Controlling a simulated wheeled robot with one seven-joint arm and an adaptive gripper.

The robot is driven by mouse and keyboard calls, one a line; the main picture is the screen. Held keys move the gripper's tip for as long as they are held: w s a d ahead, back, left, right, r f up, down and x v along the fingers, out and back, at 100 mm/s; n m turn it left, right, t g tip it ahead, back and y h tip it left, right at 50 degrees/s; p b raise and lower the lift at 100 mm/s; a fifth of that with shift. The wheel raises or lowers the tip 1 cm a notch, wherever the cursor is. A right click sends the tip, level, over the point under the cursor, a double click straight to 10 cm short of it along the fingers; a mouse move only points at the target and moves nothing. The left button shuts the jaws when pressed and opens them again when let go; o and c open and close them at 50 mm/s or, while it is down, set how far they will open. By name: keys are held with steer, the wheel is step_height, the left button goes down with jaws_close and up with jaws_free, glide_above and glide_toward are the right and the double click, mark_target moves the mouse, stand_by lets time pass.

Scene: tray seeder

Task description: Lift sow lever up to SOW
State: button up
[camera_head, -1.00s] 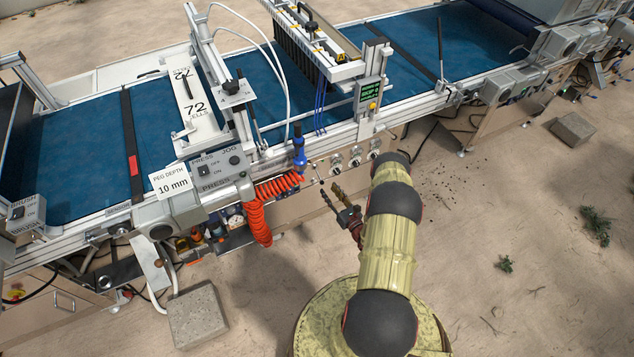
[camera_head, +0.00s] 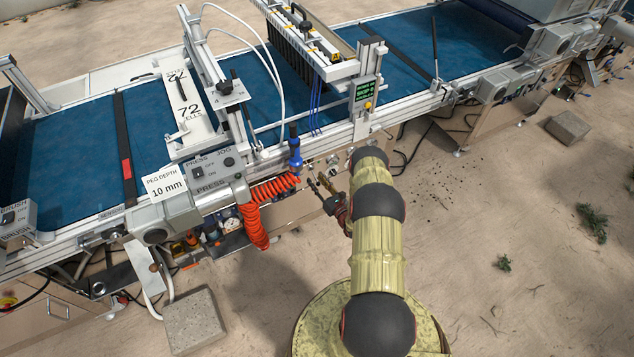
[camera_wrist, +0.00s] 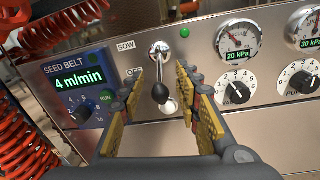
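In the head view my gripper (camera_head: 318,183) is close to the machine's front panel. The lever cannot be made out there.
The seed belt display (camera_wrist: 78,84) reads 4 m/min, left of the lever. Gauges (camera_wrist: 238,40) and black dials (camera_wrist: 235,92) are to the right. An orange coiled hose (camera_head: 256,225) hangs left of my gripper in the head view. The ground in front is mostly clear.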

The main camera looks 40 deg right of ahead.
jaws_close()
stand_by(0.8)
